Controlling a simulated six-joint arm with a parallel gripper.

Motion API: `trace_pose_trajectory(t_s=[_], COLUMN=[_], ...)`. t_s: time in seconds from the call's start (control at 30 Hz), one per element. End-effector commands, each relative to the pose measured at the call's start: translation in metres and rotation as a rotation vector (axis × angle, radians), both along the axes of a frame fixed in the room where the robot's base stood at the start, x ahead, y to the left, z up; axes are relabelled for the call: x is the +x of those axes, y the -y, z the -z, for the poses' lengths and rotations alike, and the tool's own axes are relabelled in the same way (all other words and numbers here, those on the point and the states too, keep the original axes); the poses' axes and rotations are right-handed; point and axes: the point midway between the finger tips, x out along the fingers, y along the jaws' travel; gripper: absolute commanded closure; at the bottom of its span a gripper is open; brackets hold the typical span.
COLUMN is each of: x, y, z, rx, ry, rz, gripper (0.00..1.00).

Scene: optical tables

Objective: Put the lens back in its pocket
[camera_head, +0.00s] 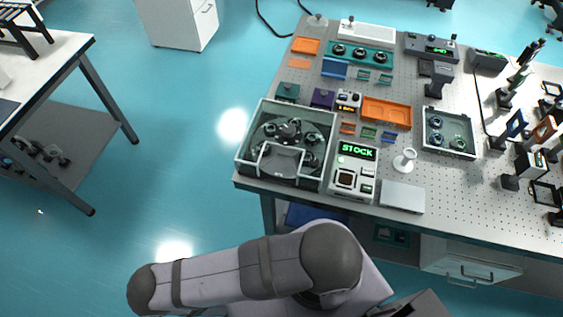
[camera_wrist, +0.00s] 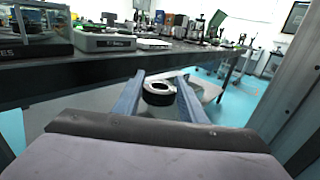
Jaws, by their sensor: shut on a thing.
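My gripper (camera_wrist: 160,80) shows in the wrist view, its two blue-grey fingers shut on a black ring-mounted lens (camera_wrist: 158,98). The lens is held near the fingertips, with its round opening facing up. It hangs in free air in front of the table edge. The head view does not show my gripper or the held lens. In the head view, a teal holder (camera_head: 333,61) carries round lenses in a row at the back. A grey tray (camera_head: 428,140) at right also holds round pieces. I cannot tell which pocket belongs to the held lens.
A clear-walled box (camera_head: 241,150) with a carousel stands at the table's front left corner. Beside it are a device with a green "STOCK" display (camera_head: 357,151) and a flat grey plate (camera_head: 402,196). Orange trays (camera_head: 386,112) lie behind. Optics posts crowd the right.

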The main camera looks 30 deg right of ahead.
Motion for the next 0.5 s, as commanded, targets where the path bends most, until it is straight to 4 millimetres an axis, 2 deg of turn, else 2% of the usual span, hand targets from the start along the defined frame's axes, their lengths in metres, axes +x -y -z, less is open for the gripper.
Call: trace_pose_trajectory(t_s=[0.03,0.2,0.33,0.5], x=[0.02,0.081,0.114,0.138], y=[0.002,-0.009,-0.029,-0.054], z=[-0.024,-0.054,-0.067,-0.074], rx=[-0.003,-0.004,-0.003,-0.002], ry=[-0.003,-0.002,-0.002,-0.001], rz=[-0.125,-0.498,-0.731,-0.925], gripper=[0.88,0.88,0.88,0.88])
